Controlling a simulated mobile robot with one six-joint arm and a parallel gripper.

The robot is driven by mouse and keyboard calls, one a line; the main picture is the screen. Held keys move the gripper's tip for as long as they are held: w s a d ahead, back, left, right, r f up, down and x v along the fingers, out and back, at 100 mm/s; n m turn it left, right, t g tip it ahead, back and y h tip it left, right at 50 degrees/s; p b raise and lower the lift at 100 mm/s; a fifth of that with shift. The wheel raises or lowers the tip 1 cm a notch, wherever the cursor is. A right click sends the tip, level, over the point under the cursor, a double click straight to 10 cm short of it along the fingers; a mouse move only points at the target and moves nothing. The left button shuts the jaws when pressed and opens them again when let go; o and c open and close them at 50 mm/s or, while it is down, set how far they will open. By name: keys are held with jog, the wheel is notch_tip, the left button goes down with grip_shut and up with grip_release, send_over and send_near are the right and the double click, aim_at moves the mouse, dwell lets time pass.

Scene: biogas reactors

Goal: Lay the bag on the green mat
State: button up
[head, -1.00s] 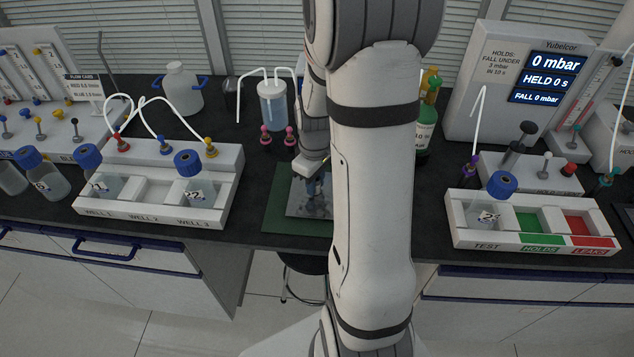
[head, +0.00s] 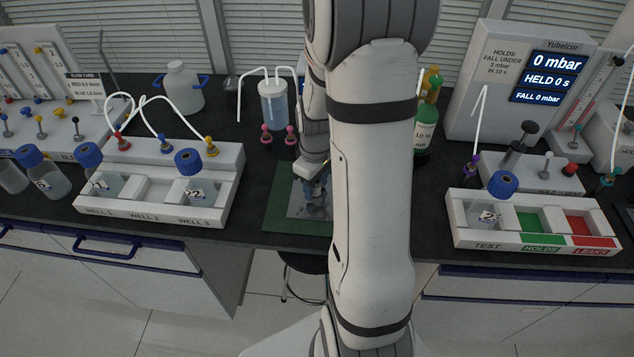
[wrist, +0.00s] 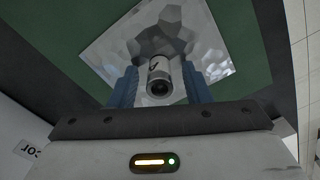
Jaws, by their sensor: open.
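The green mat (head: 283,215) lies on the dark bench near its front edge, partly hidden behind my arm. A shiny silver bag (head: 301,205) lies flat on the mat; it also shows in the wrist view (wrist: 205,35), with the green mat (wrist: 75,75) around it. A metal cylindrical fitting (wrist: 160,82) stands up from the bag toward the wrist camera. My gripper (wrist: 160,88) is open, with one blue finger on each side of the fitting. Whether the fingers touch it cannot be told. In the head view my gripper (head: 318,192) is right above the bag.
A white rack with three wells (head: 160,205) stands left of the mat, bottles in it. A clear bottle with tubes (head: 273,105) stands behind. A tray with test, green and red compartments (head: 535,230) is at the right. Bare bench lies between rack and mat.

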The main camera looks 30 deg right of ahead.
notch_tip(320, 180, up, 12)
jog(key=s+a+r+m+t, duration=0.2)
jog(key=s+a+r+m, duration=0.3)
jog(key=s+a, duration=0.6)
jog(key=shift+s+a+r+t, duration=0.35)
jog(key=shift+s+a+t, duration=0.05)
jog(key=shift+s, duration=0.5)
